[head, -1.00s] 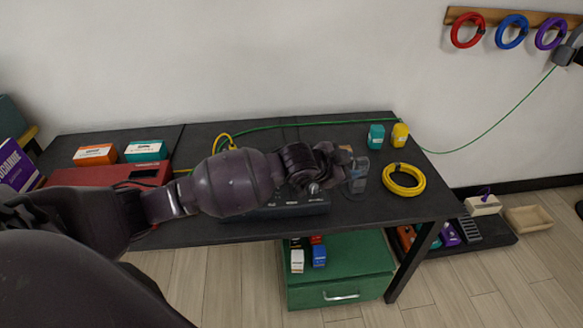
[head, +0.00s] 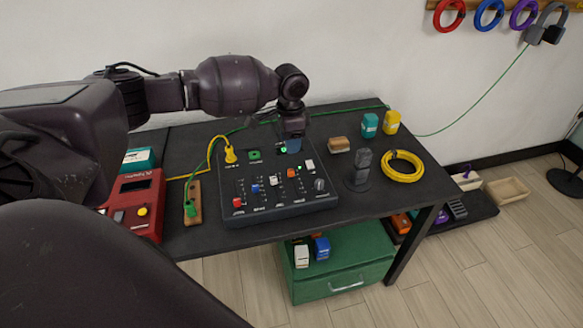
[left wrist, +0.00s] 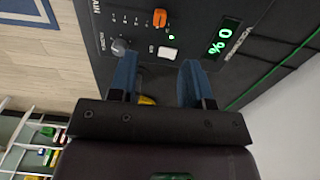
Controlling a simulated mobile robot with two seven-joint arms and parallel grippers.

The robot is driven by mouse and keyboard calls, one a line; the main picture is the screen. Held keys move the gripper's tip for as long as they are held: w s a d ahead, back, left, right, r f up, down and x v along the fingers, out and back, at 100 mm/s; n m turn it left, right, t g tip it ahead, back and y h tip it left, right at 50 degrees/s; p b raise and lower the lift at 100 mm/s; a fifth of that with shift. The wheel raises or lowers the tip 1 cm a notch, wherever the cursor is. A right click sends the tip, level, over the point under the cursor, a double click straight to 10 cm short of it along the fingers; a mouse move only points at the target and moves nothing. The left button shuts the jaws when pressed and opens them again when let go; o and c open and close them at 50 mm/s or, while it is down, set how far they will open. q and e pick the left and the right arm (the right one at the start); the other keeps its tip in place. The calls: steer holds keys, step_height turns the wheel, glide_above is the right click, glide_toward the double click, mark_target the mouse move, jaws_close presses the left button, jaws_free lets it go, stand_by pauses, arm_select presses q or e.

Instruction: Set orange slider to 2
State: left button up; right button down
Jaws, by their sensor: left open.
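The orange slider (head: 291,173) is a small knob on the dark control panel (head: 232,217), at the far end of its track in the head view. In the left wrist view the orange slider (left wrist: 160,18) stands beside a row of small marks too small to read. My left gripper (head: 293,149) points down over the panel's back right part. In the left wrist view my left gripper (left wrist: 157,82) has its blue fingers apart with nothing between them; the orange slider lies beyond the fingertips, not touched. My right gripper is not in view.
Red, blue and white sliders stand left of the orange one. A white button (left wrist: 168,53), a black knob (left wrist: 120,47) and a display reading 0 % (left wrist: 222,38) are close by. A dark upright device (head: 360,170) and yellow cable coil (head: 403,168) stand right of the panel.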

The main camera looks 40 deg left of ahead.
mark_target(291, 170)
arm_select(q)
step_height(291, 170, down, 11)
steer(key=shift+r+b, duration=0.1)
steer(key=shift+b, duration=0.8)
jaws_close()
